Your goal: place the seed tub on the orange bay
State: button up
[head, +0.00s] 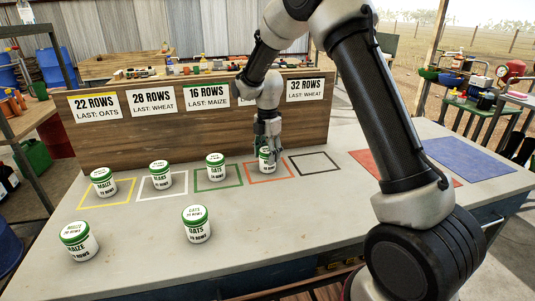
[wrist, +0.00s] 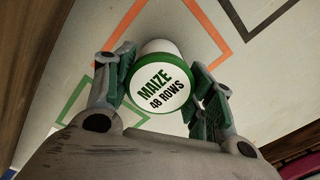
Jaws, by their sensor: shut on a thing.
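My gripper (head: 267,147) is shut on a white seed tub (head: 266,162) with a green-rimmed lid. In the wrist view the tub's lid (wrist: 160,86) reads MAIZE 48 ROWS, and the fingers (wrist: 160,90) grip it from both sides. The tub is upright within or just over the orange bay (head: 272,181), an outlined square on the table. The orange outline also shows in the wrist view (wrist: 122,32), around the tub's far side. I cannot tell whether the tub's base touches the table.
Tubs stand in the yellow (head: 101,182), white (head: 160,174) and green (head: 215,166) bays to the left. Two more tubs (head: 79,241) (head: 196,224) stand in front. The black bay (head: 314,163) is empty. A wooden board (head: 170,137) with signs stands behind.

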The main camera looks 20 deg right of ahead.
jog(key=shift+f, duration=0.15)
jog(key=o, duration=1.1)
notch_tip(320, 180, up, 12)
jog(key=s+d+r+m+t, duration=0.1)
jog(key=s+d+r+m, duration=0.45)
jog(key=s+r, duration=0.25)
jog(key=s+d+m+t, duration=0.1)
jog(key=s+d+m, duration=0.2)
jog(key=s+m, duration=0.3)
jog(key=s+d+m+t, duration=0.1)
jog(key=s+d+m, duration=0.2)
jog(key=s, duration=0.9)
jog(key=s+d+r+m+t, duration=0.1)
jog(key=s+d+m, duration=0.2)
jog(key=s+m, duration=0.6)
jog(key=shift+s+d, duration=0.2)
jog(key=shift+s, duration=0.3)
